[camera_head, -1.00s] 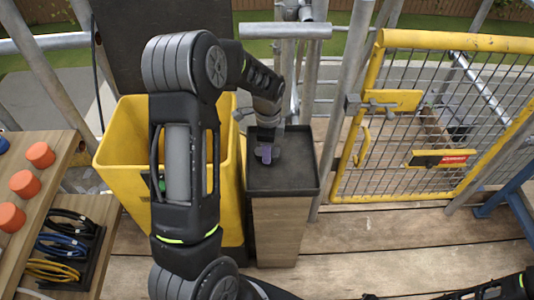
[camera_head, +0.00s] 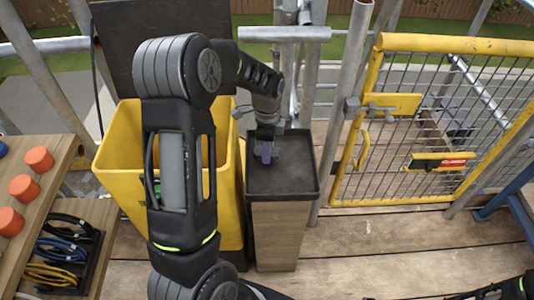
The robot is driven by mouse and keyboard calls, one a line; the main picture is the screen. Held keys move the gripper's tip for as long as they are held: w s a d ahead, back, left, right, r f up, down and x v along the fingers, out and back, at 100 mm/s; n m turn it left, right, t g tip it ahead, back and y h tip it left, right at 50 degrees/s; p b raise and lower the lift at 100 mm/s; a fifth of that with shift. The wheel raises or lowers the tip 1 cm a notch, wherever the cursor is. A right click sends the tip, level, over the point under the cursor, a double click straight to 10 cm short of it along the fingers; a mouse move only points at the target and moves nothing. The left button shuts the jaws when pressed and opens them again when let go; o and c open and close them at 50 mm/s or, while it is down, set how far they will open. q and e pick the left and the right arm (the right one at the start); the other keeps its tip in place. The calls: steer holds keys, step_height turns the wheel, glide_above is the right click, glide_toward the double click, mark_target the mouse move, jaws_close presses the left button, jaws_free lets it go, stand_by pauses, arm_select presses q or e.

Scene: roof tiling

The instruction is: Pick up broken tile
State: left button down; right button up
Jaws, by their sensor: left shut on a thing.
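A small dark purple-grey piece, which looks like the broken tile (camera_head: 266,155), is at the black-topped stand (camera_head: 284,182) in the middle of the view. My left gripper (camera_head: 266,145) reaches down over the far left part of the stand's top and is shut on this piece. The fingers hide part of it, and I cannot tell whether it touches the top. My right arm shows only at the lower right edge, and its gripper is out of view.
A yellow bin (camera_head: 120,170) stands left of the stand, partly behind my left arm. A wooden bench with orange discs (camera_head: 39,159) and coiled cables (camera_head: 60,250) is at the left. A yellow mesh gate (camera_head: 440,120) is at the right. Bare planks (camera_head: 370,240) lie in front.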

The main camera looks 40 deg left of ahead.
arm_select(q)
step_height(320, 180, up, 8)
steer(key=shift+r, duration=0.1)
stand_by(0.7)
